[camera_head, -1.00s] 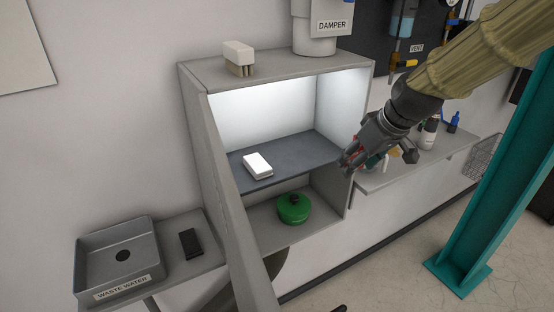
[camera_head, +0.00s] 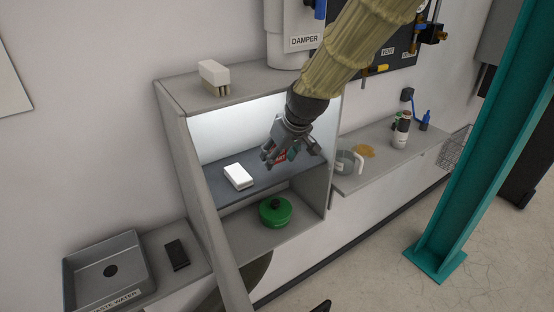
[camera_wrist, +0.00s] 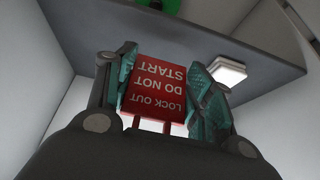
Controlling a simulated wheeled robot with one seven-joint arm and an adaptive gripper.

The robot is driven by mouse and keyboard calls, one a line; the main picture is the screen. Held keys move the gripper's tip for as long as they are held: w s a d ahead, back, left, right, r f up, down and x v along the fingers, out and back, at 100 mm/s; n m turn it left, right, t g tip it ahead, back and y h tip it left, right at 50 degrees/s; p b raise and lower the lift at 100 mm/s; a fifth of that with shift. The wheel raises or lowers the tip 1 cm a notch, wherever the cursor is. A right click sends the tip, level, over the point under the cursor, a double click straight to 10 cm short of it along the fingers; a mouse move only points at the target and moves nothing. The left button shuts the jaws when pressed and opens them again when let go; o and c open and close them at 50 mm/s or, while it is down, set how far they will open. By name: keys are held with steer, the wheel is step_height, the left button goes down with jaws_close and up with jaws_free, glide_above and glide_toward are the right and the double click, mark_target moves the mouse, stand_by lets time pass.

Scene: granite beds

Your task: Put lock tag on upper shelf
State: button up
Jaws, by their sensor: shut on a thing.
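The red lock tag (camera_wrist: 157,90) is between my gripper's two fingers in the wrist view, its white text "LOCK OUT DO NOT START" upside down. My gripper (camera_head: 272,158) is shut on the tag, which shows as a small red patch (camera_head: 281,156) in the head view. The gripper is in front of or inside the lit cabinet opening, over the right part of the dark upper shelf (camera_head: 262,184); its exact depth and height are hard to tell. The tag appears apart from the shelf in the wrist view.
A white block (camera_head: 239,177) lies on the shelf left of my gripper. A green round object (camera_head: 276,211) sits in the compartment below. The cabinet's right wall (camera_head: 319,187) is close by. Bare shelf lies between block and right wall.

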mark_target(274, 172)
steer(key=shift+w+a, duration=0.1)
steer(key=shift+a, duration=0.1)
steer(key=shift+d+f+p, duration=0.1)
steer(key=shift+f+p, duration=0.4)
steer(key=shift+f, duration=0.15)
step_height(274, 172, down, 2)
steer(key=shift+f+p, duration=0.15)
steer(key=shift+p, duration=0.3)
steer(key=shift+f, duration=0.1)
steer(key=o, duration=0.8)
